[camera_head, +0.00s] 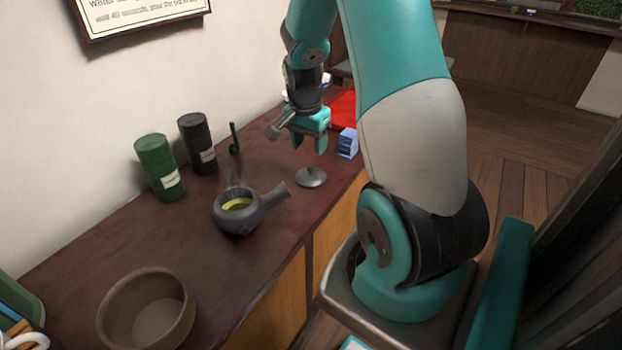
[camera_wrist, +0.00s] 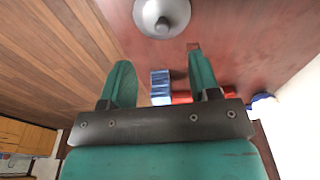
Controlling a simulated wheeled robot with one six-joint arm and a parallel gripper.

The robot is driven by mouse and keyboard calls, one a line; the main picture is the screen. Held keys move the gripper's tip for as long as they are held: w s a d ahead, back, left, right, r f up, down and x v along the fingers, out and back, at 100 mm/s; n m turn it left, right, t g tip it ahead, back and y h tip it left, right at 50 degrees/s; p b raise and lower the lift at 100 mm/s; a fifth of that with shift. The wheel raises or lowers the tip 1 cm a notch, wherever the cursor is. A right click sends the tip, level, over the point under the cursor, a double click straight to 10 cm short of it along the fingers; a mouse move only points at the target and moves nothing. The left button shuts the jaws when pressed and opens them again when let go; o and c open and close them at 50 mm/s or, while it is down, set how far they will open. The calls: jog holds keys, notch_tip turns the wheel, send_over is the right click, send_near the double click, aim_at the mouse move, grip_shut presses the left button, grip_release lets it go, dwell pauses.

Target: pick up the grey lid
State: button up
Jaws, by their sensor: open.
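The grey lid (camera_head: 311,177) is a round disc with a small knob, lying on the dark red-brown counter (camera_head: 120,247) near its front edge. It also shows at the top of the wrist view (camera_wrist: 162,17), ahead of the fingertips. My gripper (camera_head: 308,143) is open and empty above the counter, behind the lid and apart from it. In the wrist view its two teal fingers (camera_wrist: 158,80) are spread wide, with nothing between them touching.
A grey side-handled pot (camera_head: 238,217) with yellow-green liquid steams beside the lid. A blue box (camera_head: 347,143) and a red item (camera_head: 343,108) lie close to my gripper. Green (camera_head: 160,168) and black (camera_head: 197,144) canisters stand by the wall. A brown bowl (camera_head: 147,308) is nearest.

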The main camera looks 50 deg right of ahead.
aim_at(311, 167)
jog(key=f, duration=0.3)
jog(key=d+f, duration=0.1)
jog(key=f, duration=0.5)
jog(key=shift+w+d, duration=0.15)
jog(key=shift+w, duration=0.1)
jog(key=shift+s, duration=0.1)
grip_shut()
